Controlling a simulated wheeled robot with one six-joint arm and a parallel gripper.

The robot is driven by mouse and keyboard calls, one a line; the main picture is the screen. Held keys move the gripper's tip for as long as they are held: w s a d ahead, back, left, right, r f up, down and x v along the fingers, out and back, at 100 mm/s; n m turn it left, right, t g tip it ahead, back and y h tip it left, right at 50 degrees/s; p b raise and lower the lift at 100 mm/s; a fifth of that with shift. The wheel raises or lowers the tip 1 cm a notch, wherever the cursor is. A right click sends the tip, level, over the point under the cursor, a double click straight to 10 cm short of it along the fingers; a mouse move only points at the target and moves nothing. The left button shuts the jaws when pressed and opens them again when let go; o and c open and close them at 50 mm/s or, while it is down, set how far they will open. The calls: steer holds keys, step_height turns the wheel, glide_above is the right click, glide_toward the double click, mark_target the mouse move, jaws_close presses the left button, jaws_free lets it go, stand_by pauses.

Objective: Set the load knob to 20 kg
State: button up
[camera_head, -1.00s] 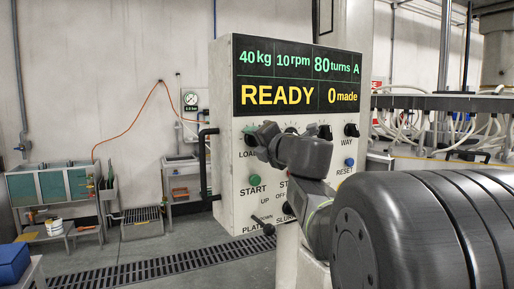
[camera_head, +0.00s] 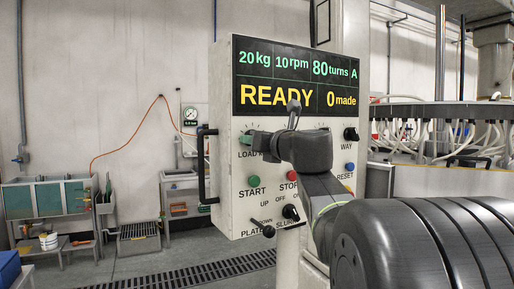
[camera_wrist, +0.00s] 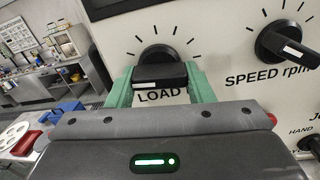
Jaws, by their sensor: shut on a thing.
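The black load knob (camera_wrist: 160,56) sits above the word LOAD on the pale control panel (camera_wrist: 215,55) in the wrist view. My gripper (camera_wrist: 160,82) has its green fingers on either side of the knob's grip bar and is shut on it. In the head view my gripper (camera_head: 250,138) is at the upper left of the panel, and my wrist hides most of the knob. The display (camera_head: 300,78) reads 20 kg, 10 rpm, 80 turns, A, READY and 0 made.
The speed knob (camera_wrist: 287,43) stands close to the right of the load knob. The green START button (camera_head: 254,181) and red STOP button (camera_head: 292,176) are below. A black handle (camera_head: 203,165) sticks out at the panel's left side.

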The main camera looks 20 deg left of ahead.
steer(key=shift+f+n+b, duration=0.2)
steer(key=shift+n+b, duration=0.1)
steer(key=shift+n, duration=0.4)
steer(key=shift+c, duration=0.2)
steer(key=o, duration=1)
steer(key=shift+r, duration=0.15)
steer(key=b+v, duration=0.1)
steer(key=v, duration=1.2)
steer(key=shift+s+d, duration=0.15)
steer(key=shift+d, duration=0.25)
steer(key=shift+a, duration=0.1)
